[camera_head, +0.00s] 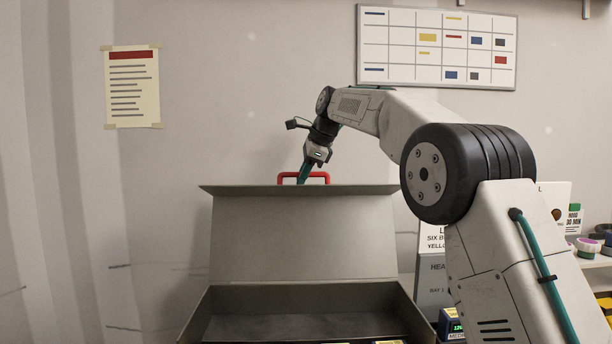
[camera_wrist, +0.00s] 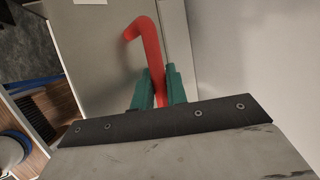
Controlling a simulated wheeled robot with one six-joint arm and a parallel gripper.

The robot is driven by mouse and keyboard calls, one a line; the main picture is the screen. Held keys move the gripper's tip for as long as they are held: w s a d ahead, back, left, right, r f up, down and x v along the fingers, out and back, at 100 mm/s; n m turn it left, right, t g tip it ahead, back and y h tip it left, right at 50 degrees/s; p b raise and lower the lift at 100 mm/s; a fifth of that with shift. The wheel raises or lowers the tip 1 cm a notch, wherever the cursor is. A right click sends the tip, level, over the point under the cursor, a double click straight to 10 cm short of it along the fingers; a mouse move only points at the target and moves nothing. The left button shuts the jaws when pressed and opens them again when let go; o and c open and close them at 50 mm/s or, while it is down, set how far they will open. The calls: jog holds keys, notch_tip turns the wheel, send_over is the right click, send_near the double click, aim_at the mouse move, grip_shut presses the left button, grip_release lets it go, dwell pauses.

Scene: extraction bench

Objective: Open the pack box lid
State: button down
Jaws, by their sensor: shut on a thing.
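The pack box (camera_head: 300,298) is a grey-green box in the lower middle of the head view. Its lid (camera_head: 303,238) stands raised, close to upright, at the back of the box. A red handle (camera_head: 318,175) sits on the lid's top edge. In the wrist view my gripper's green fingers (camera_wrist: 158,90) are shut on the red handle (camera_wrist: 147,40). The lid surface (camera_wrist: 95,50) lies beyond the handle there. The box's inside is partly visible, with a dark floor and a few items at the front edge.
Signs (camera_head: 432,280) and a small device with a display (camera_head: 452,326) stand right of the box. A shelf with tape rolls (camera_head: 588,246) is at the far right. The wall behind carries a paper notice (camera_head: 132,88) and a planning board (camera_head: 437,46). The space left of the box looks clear.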

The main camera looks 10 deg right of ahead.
jog(key=shift+w+a, duration=0.15)
jog(key=shift+w, duration=0.1)
jog(key=c, duration=1.5)
grip_release()
jog(key=shift+o, duration=0.5)
jog(key=shift+d, duration=0.2)
jog(key=v, duration=0.7)
jog(key=shift+r, duration=0.35)
jog(key=shift+s+d, duration=0.2)
jog(key=shift+s, duration=0.05)
